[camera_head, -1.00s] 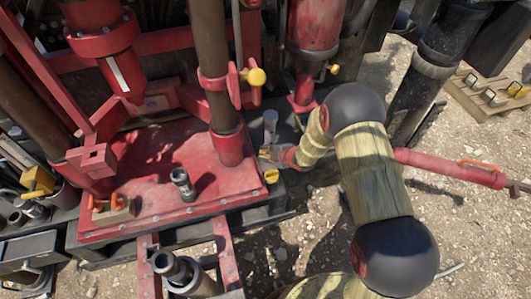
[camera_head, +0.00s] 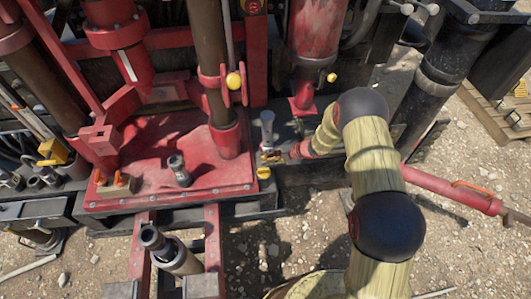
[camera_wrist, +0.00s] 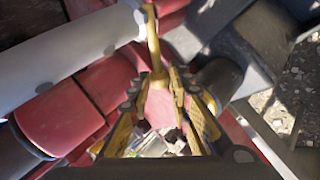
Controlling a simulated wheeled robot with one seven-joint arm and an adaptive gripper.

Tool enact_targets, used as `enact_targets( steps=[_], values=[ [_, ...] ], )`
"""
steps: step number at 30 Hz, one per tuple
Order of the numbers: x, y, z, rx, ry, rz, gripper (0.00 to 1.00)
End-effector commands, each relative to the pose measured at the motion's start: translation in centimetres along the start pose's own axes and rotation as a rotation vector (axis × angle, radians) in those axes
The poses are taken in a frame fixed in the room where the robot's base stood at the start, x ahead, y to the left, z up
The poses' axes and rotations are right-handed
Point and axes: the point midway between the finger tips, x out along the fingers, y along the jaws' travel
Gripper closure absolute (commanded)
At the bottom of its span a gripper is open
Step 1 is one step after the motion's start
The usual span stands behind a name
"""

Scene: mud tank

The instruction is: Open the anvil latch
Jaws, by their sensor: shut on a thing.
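My gripper (camera_head: 272,157) is at the right edge of the red platform, close beside an upright grey post (camera_head: 267,128). In the wrist view its yellow-sided fingers (camera_wrist: 160,80) close on the lower end of a thin yellow handle (camera_wrist: 152,38), which I take for the anvil latch. The handle runs up from the fingertips to a grey cylinder (camera_wrist: 75,55). The gripped end is partly hidden between the fingers. In the head view the latch is too small to tell apart from my gripper.
The red platform (camera_head: 140,170) carries a short dark post (camera_head: 178,168). Red columns (camera_head: 317,40) stand behind. A red pipe (camera_head: 450,190) lies to the right. Open gravel lies in front.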

Motion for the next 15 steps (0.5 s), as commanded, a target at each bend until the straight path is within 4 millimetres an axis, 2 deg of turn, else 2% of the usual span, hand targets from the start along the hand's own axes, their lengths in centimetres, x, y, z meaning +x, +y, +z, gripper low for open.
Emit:
enact_targets(
  steps=[15],
  values=[
    [-2.5, -2.1, 1.2, -0.307, 0.324, -0.125, 1.0]
  ],
)
